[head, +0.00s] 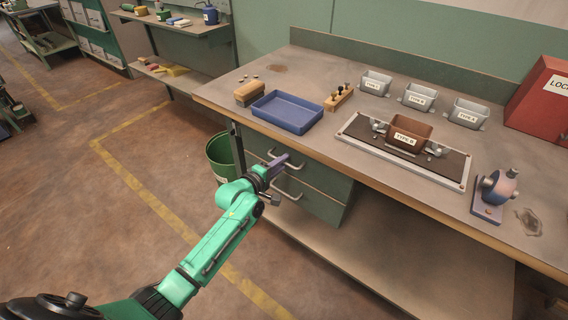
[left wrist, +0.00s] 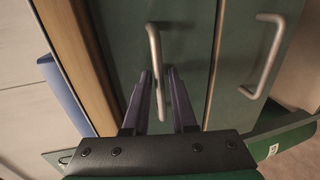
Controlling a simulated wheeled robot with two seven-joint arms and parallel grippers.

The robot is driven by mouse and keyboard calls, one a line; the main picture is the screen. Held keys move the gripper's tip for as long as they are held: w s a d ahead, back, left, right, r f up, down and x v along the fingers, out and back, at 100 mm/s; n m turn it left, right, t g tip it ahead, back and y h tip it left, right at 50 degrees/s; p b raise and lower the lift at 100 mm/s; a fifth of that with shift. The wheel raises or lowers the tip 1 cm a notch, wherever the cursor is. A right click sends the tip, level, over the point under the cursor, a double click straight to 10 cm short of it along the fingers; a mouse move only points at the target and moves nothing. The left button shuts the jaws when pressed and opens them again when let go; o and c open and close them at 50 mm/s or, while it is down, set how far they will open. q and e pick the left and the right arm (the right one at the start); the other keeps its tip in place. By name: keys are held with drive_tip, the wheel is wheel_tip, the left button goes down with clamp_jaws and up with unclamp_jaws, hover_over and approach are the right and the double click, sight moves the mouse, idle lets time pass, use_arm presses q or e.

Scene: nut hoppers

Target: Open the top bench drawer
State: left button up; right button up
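The top bench drawer (head: 318,176) is a green front under the bench top, with a grey bar handle (head: 291,163). It looks flush with the drawer below. My left gripper (head: 281,163) is at this handle. In the left wrist view the purple fingers (left wrist: 160,76) are apart, with the lower part of the top drawer's handle (left wrist: 154,45) between them. Clear room shows beside the handle, so the fingers do not look closed on it. My right gripper is not in view.
The lower drawer (head: 318,204) has its own handle (left wrist: 268,60). A green bin (head: 219,158) stands left of the drawers. On the bench (head: 240,82) are a blue tray (head: 288,112), a brown bin (head: 408,132) on a fixture, and grey bins. A lower shelf (head: 380,255) runs below.

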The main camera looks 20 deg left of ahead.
use_arm(q)
drive_tip(key=shift+w+d+f, duration=0.1)
drive_tip(key=shift+w+d, duration=0.1)
drive_tip(key=shift+w, duration=0.2)
drive_tip(key=shift+s, duration=0.1)
clamp_jaws()
idle(1.1)
